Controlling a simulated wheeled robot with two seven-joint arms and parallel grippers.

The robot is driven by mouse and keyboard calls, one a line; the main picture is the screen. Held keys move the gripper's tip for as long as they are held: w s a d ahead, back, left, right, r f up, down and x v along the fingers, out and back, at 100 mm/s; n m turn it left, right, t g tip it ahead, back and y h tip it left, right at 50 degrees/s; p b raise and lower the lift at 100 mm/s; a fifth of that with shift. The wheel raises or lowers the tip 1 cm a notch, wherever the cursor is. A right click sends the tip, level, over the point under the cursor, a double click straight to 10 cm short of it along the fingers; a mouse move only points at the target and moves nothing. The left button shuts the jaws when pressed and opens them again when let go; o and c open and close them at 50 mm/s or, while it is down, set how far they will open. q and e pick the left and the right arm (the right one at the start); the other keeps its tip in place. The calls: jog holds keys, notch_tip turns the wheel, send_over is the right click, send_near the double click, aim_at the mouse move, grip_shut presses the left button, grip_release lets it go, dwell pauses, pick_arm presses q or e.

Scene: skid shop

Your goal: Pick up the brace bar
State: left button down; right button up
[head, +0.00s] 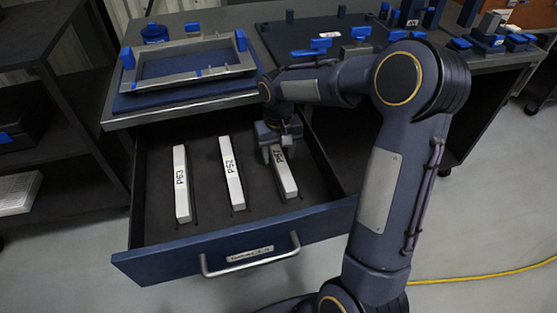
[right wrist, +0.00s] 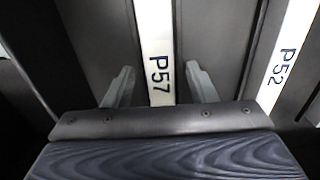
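Three white brace bars lie in the open drawer (head: 160,263). The left one, marked P63 (head: 181,185), and the middle one, marked P52 (head: 232,173), are clear of the gripper. The right one, marked P57 (head: 286,178), has my right gripper (head: 277,148) over its far end. In the right wrist view, the P57 bar (right wrist: 155,35) runs between my two open fingers (right wrist: 159,82), with a gap on each side. The P52 bar (right wrist: 290,50) lies to the right there. My left gripper is not in view.
The bench top (head: 262,96) above the drawer carries a metal frame (head: 190,70) and blue clamps. The drawer handle (head: 250,262) sticks out in front. A dark shelf (head: 60,110) stands at left. A yellow cable (head: 480,276) lies on the floor at right.

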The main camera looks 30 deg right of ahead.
jog(key=c, duration=0.9)
jog(key=shift+c, duration=0.8)
jog(key=shift+r, duration=0.15)
